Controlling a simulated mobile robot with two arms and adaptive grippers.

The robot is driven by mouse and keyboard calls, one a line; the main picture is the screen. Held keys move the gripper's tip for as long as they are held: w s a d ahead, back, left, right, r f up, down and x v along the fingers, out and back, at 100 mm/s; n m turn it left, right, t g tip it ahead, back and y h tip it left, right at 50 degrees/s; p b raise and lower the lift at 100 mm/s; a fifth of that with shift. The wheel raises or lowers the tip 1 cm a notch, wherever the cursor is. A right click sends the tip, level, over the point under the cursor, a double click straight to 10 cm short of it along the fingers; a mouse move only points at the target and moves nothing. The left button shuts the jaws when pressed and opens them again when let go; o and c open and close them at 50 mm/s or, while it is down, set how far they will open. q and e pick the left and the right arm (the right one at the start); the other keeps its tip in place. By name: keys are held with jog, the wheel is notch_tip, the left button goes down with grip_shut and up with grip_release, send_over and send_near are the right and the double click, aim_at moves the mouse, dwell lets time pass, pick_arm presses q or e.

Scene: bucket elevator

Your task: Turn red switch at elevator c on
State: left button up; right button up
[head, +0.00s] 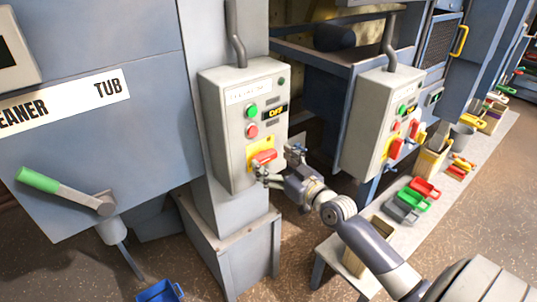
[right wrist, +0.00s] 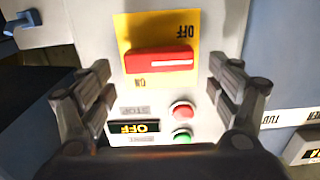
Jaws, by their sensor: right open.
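The red switch (head: 264,157) sits on a yellow plate low on the front of the near grey control box (head: 232,120). In the right wrist view the switch (right wrist: 160,62) lies crosswise between upside-down OFF and ON labels on the yellow plate (right wrist: 128,30). The box display (head: 275,111) reads OFF. My right gripper (head: 278,163) is open in front of the switch. Its fingers (right wrist: 160,88) stand on either side of the switch, apart from it in the right wrist view. The box's name label is too small to read surely. My left gripper is not in view.
A green button (head: 251,111) and a red button (head: 252,131) sit above the switch. A similar control box (head: 375,125) stands to the right. A bench (head: 465,195) with coloured scoops lies behind my right arm. A green-handled lever (head: 60,190) is at left.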

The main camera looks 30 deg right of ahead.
jog(key=shift+w+a, duration=0.1)
jog(key=shift+w, duration=1.05)
jog(key=shift+c, duration=0.3)
jog(key=c, duration=1)
